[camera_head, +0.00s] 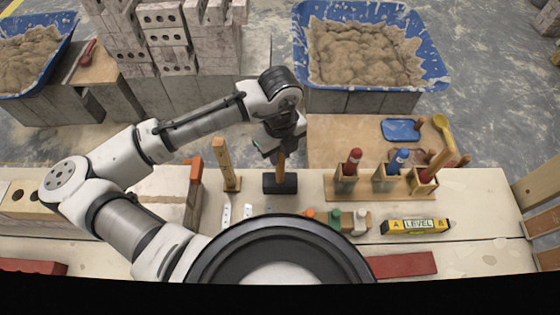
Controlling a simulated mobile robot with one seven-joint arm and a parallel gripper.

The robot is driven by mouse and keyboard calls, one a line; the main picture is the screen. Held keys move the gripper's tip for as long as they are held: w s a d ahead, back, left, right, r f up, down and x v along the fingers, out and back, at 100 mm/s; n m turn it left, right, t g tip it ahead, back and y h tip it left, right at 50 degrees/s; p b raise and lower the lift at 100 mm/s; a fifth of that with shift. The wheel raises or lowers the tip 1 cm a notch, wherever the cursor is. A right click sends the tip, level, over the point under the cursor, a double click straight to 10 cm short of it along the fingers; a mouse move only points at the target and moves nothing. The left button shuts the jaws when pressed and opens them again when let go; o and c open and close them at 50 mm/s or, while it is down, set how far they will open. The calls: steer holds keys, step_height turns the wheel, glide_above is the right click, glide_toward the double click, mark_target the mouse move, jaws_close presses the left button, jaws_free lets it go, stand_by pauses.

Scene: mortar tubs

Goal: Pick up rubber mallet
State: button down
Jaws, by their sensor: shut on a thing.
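The fingertips are partly hidden by my wrist. I cannot tell whether the head touches the table.
A wooden post (224,165) stands close left of the mallet. Wooden holders with red- and blue-handled tools (397,160) stand to the right. A yellow level (418,226) lies in front of them. Blue tubs of mortar (437,72) and stacked bricks (165,40) are behind.

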step_height(320, 180, up, 20)
steer(key=shift+b, duration=0.35)
steer(key=c, duration=1.9)
jaws_free()
steer(key=shift+f, duration=0.1)
jaws_close()
